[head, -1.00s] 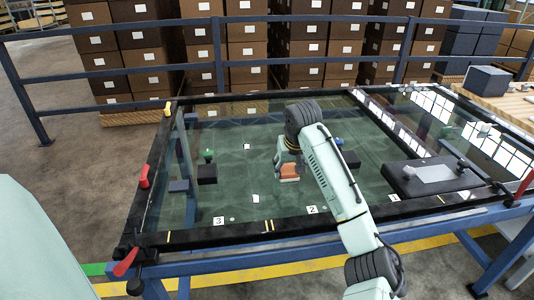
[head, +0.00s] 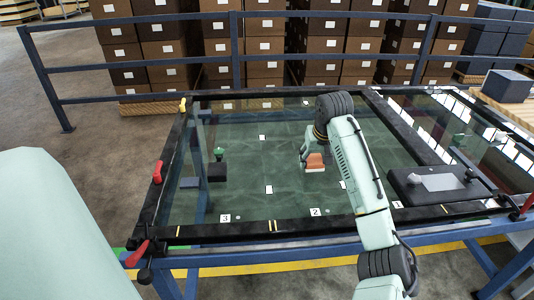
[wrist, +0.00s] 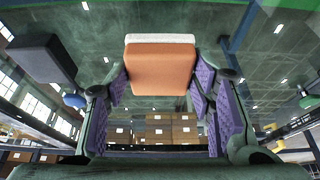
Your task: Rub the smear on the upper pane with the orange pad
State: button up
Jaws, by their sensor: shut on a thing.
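My gripper (head: 314,157) is shut on the orange pad (head: 316,165), over the middle of the large glass pane (head: 255,185). In the wrist view the orange pad (wrist: 160,70) sits between the fingers, with a white layer along its far edge. I cannot tell whether the pad touches the glass. I cannot make out the smear; small white patches show on the glass, some perhaps reflections.
A dark block (head: 217,172) with a green knob stands left on the pane. A black unit (head: 435,185) with a grey plate lies at the right. A blue railing (head: 150,71) runs behind.

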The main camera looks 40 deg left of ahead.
jog(key=shift+r, duration=1.95)
